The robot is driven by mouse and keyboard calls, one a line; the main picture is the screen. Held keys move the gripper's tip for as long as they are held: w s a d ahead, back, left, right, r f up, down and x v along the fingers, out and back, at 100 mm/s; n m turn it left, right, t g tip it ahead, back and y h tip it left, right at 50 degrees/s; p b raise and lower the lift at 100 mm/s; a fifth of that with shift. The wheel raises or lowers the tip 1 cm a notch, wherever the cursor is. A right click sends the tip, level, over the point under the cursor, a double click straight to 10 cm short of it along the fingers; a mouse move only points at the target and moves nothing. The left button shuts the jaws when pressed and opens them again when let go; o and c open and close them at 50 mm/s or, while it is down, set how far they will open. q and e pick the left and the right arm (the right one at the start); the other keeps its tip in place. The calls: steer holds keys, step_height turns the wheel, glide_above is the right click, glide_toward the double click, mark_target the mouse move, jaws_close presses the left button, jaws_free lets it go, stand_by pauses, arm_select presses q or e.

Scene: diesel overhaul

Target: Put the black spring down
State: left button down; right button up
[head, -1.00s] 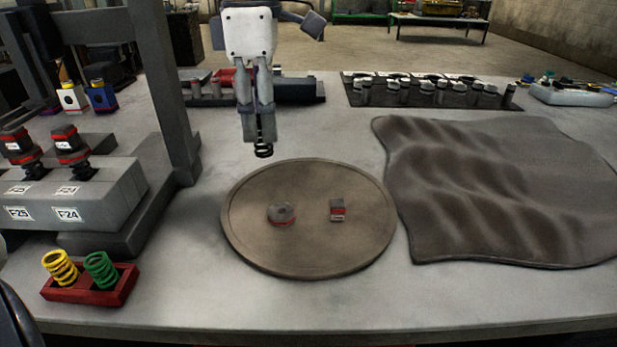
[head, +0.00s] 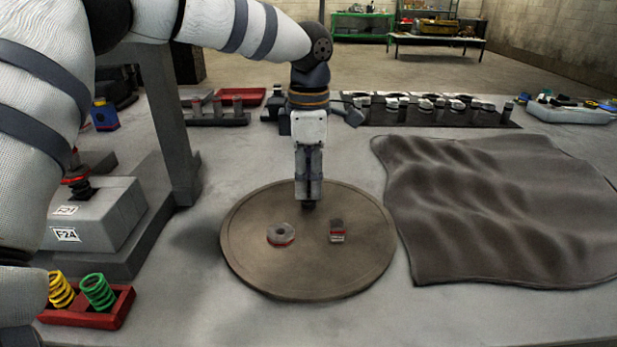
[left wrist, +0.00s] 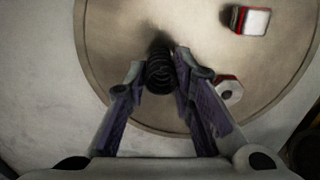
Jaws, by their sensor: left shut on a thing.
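My left gripper (head: 309,200) is over the far part of the round brown tray (head: 250,262). In the left wrist view the gripper (left wrist: 160,75) is shut on the black spring (left wrist: 159,72), which sits between its two fingertips. In the head view the fingers mostly hide the spring. A dark shadow lies beside the spring on the tray in the wrist view; I cannot tell whether the spring touches the tray. My right gripper is not in view.
On the tray are a grey ring with a red band (head: 281,234) and a small grey-and-red block (head: 337,231). A dark crumpled mat (head: 500,215) lies to the right. A red holder (head: 110,318) with yellow and green springs stands at the front left. The tray's front part is clear.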

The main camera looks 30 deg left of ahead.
mark_target(309, 179)
arm_select(q)
steer(key=c, duration=1.4)
jaws_free()
steer(key=shift+f, duration=0.1)
steer(key=shift+o, duration=0.2)
step_height(309, 179, up, 12)
steer(key=shift+r+b, duration=0.2)
steer(key=shift+b, duration=0.25)
steer(key=shift+f, duration=0.1)
